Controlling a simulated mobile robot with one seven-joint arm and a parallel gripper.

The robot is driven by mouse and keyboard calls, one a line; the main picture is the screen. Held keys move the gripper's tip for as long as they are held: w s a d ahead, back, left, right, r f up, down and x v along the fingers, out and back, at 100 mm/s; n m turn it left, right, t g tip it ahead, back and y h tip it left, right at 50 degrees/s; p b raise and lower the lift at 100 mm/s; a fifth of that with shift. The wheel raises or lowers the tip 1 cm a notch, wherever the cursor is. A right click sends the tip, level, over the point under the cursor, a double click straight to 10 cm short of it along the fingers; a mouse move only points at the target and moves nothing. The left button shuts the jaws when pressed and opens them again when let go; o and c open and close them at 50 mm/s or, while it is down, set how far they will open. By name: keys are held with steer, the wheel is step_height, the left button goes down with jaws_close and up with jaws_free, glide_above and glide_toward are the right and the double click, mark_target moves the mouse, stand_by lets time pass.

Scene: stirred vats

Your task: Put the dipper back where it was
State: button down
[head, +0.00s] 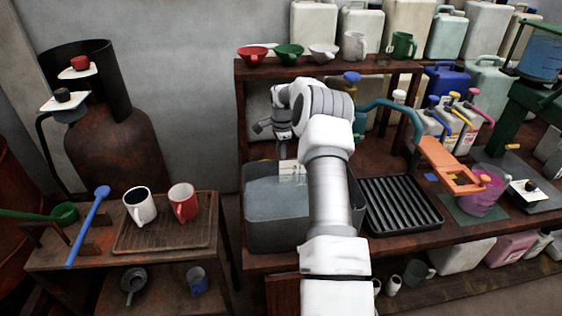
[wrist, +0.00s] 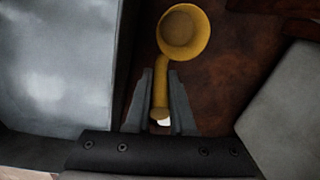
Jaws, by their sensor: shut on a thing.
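My gripper (wrist: 160,78) is shut on the handle of a yellow dipper (wrist: 183,32), whose round cup lies beyond the fingertips in the wrist view. In the head view my gripper (head: 283,150) hangs by the back of the grey water basin (head: 262,225); the yellow dipper cannot be made out there. A green dipper (head: 64,212) and a blue dipper (head: 87,228) rest on the low stand at the left. The basin also shows at the left of the wrist view (wrist: 55,65), beside the dipper.
A white mug (head: 140,206) and a red mug (head: 183,203) stand on a tray on the left table. A black drain rack (head: 400,205), an orange clamp (head: 450,170) and a pink beaker (head: 484,192) are at the right. A shelf with funnels and mugs (head: 330,68) runs behind my arm.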

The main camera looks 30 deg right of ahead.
steer(key=shift+f, duration=0.95)
steer(key=c, duration=0.8)
jaws_free()
